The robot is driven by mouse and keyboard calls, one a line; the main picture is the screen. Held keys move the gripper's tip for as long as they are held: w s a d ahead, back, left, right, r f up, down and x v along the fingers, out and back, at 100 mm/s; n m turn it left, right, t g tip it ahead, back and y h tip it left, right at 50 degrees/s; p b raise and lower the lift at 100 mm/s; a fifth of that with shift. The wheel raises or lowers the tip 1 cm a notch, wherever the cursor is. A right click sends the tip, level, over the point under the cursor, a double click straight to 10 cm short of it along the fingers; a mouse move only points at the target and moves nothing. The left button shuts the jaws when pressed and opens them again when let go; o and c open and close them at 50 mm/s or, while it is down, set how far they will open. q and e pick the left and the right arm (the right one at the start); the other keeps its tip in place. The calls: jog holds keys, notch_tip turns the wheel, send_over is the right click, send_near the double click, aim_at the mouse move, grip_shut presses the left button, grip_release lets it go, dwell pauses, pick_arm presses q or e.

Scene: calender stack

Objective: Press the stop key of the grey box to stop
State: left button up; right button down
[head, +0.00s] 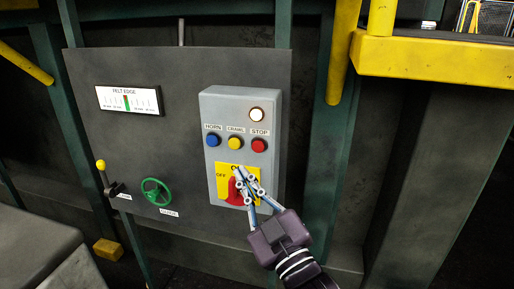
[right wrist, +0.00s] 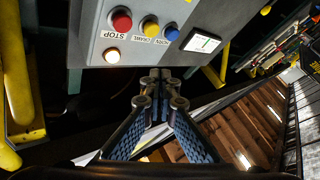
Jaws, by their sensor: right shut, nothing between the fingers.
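The grey box (head: 208,104) is mounted on a dark panel. Its red stop key (head: 259,145), under the STOP label, is at the right end of a row with a yellow crawl key (head: 235,143) and a blue horn key (head: 212,140). The red stop key also shows in the right wrist view (right wrist: 122,20), upper left. My right gripper (head: 243,178) is shut and empty. In the head view it overlaps the red rotary switch (head: 233,194) below the keys, hiding part of it; I cannot tell whether they touch. My left gripper is out of view.
A white lamp (head: 257,114) above the stop key is lit. A yellow plate (head: 223,184) surrounds the rotary switch. Left on the panel are a felt edge gauge (head: 128,100), a green handwheel (head: 155,191) and a yellow-knobbed lever (head: 101,165). A yellow beam (head: 435,62) juts out upper right.

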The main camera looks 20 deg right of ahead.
aim_at(258, 146)
jog(key=shift+r, duration=0.15)
jog(key=shift+w+d, duration=0.8)
jog(key=shift+w, duration=0.4)
jog(key=shift+w+d, duration=0.85)
jog(key=shift+w, duration=0.4)
jog(key=shift+w+d, duration=0.8)
jog(key=shift+w, duration=0.4)
jog(key=shift+w, duration=0.15)
jog(key=shift+w+d, duration=0.2)
